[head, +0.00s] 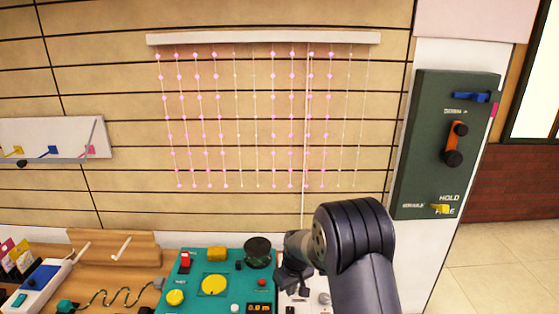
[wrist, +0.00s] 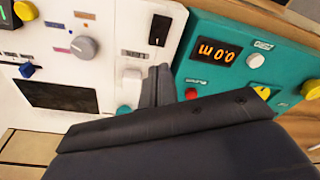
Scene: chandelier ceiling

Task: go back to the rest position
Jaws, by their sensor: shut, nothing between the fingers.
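My gripper (head: 288,285) shows in the head view at the bottom, just right of the teal control panel (head: 200,285) and in front of a white panel. In the wrist view my gripper (wrist: 158,88) has its dark fingers together, with nothing between them. There the fingertips point at the border between the white panel (wrist: 105,60) and the teal panel. My dark arm hides much of the white panel in the head view. Whether the fingertips touch a panel I cannot tell.
A bead curtain (head: 273,110) hangs on the wall behind. A dark green switch board (head: 425,120) is at the right. A wooden rack (head: 145,250) and a white power strip (head: 45,280) are at the lower left. A white hook board (head: 75,130) is at the left.

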